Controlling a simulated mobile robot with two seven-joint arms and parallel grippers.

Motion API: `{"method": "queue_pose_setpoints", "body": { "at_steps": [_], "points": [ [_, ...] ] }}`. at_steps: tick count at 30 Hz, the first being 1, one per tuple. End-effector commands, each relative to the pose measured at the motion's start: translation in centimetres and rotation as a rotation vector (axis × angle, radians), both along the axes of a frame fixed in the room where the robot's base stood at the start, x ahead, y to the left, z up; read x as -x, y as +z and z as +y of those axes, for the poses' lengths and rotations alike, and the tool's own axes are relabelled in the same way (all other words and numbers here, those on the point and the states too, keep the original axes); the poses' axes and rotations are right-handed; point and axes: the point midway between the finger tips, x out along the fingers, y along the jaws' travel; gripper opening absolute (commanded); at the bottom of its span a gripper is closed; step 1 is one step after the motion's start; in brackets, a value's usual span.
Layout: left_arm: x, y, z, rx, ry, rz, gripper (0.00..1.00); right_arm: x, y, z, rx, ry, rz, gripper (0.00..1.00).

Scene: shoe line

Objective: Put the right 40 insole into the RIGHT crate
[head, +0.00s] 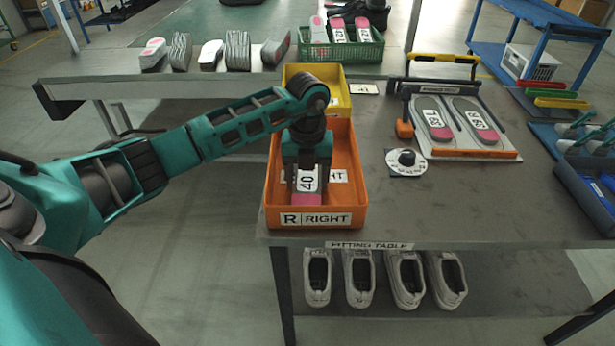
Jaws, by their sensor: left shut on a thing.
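The orange crate (359,205) at the near left corner of the fitting table bears a label reading R RIGHT. My left gripper (307,178) reaches down over the crate from above, inside its outline in the head view. It is shut on an insole (307,199) with a white label reading 40 and a pink end. The gripper covers the upper part of the insole, and its side letter is hidden. I cannot tell whether the insole touches the crate floor. My right gripper is not in view.
A yellow crate (337,108) stands right behind the orange one. A press with two insoles (455,125) and a dial (406,161) lie to the right. A green basket (345,52) and insole stacks stand on the back table. Shoes (358,278) sit on the shelf below.

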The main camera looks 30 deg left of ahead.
Motion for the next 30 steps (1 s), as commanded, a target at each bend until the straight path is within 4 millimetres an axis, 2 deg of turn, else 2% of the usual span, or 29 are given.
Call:
{"method": "queue_pose_setpoints", "body": {
  "at_steps": [8,9,16,25,30],
  "points": [
    [0.0,-0.2,0.0,0.0,-0.001,-0.001,0.37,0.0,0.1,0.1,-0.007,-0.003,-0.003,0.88],
    [0.0,-0.2,0.0,0.0,0.0,-0.001,0.68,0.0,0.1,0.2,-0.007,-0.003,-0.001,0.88],
    [0.0,-0.1,0.0,0.0,0.0,-0.001,0.9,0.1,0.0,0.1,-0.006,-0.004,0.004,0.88],
    [-0.1,0.2,0.0,0.0,0.0,-0.002,0.92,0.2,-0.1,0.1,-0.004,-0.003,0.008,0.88],
    [-0.2,2.4,0.0,-0.001,-0.002,-0.007,0.92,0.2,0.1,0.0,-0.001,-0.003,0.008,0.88]
  ]
}}
